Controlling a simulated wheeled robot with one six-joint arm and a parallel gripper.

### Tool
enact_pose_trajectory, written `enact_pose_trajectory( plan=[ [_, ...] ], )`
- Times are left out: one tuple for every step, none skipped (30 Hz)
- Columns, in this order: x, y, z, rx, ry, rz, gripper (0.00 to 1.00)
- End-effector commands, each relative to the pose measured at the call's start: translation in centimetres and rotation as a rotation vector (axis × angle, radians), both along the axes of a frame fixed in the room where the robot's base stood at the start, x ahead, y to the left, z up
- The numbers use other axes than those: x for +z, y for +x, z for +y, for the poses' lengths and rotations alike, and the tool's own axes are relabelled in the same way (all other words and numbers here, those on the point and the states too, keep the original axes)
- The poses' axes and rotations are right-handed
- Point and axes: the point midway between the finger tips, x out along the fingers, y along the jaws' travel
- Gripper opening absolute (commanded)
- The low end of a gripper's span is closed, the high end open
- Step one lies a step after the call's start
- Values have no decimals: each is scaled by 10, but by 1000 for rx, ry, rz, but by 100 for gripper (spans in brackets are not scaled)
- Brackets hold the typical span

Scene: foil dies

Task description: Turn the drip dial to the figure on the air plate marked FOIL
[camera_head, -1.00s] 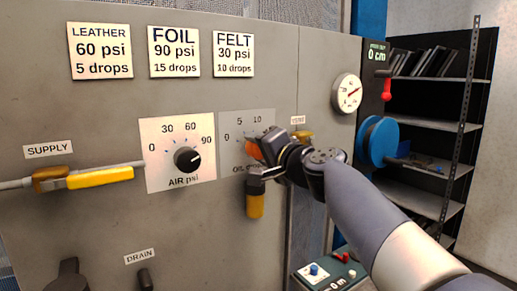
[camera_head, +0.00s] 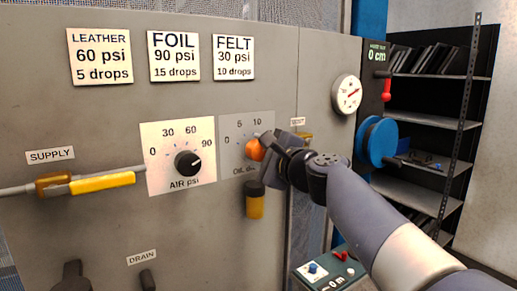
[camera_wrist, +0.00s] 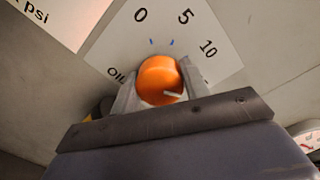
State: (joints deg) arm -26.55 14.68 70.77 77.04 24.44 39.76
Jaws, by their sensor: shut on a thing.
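The FOIL plate (camera_head: 173,56) reads 90 psi and 15 drops. The drip dial is an orange knob (camera_head: 254,149) on the grey oil plate (camera_head: 232,124), partly covered by my gripper (camera_head: 262,147) in the head view. In the wrist view, the orange knob (camera_wrist: 158,74) sits between the two fingers of my gripper (camera_wrist: 160,82), which is shut on it. Its white pointer mark aims right and slightly down, past the 10. The figures 0, 5 and 10 show; any figure beyond 10 is hidden behind the right finger.
LEATHER (camera_head: 100,56) and FELT (camera_head: 234,57) plates flank the FOIL plate. A yellow supply valve (camera_head: 100,182) is at left, an amber bowl (camera_head: 255,203) below the oil plate, and a gauge (camera_head: 346,94) at right.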

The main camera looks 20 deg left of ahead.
Motion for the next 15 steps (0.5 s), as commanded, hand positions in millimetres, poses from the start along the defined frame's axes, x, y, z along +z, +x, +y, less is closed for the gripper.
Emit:
enact_pose_trajectory(
  plan=[
    [-1,0,0,-1,17,25,20],
    [-1,0,0,-1,29,38,20],
    [-1,0,0,-1,43,55,20],
    [-1,0,0,0,53,66,20],
    [-1,0,0,0,63,78,20],
    [-1,0,0,-1,72,89,20],
    [-1,0,0,-1,79,98,20],
    [-1,0,0,0,86,107,20],
    [-2,0,0,0,93,115,20],
    [-2,0,0,0,99,121,20],
    [-2,0,0,-1,103,125,20],
    [-2,0,0,0,108,131,20],
    [-2,0,0,0,112,136,20],
    [-2,0,0,0,115,139,20],
    [-2,0,0,0,117,142,20]
  ],
)
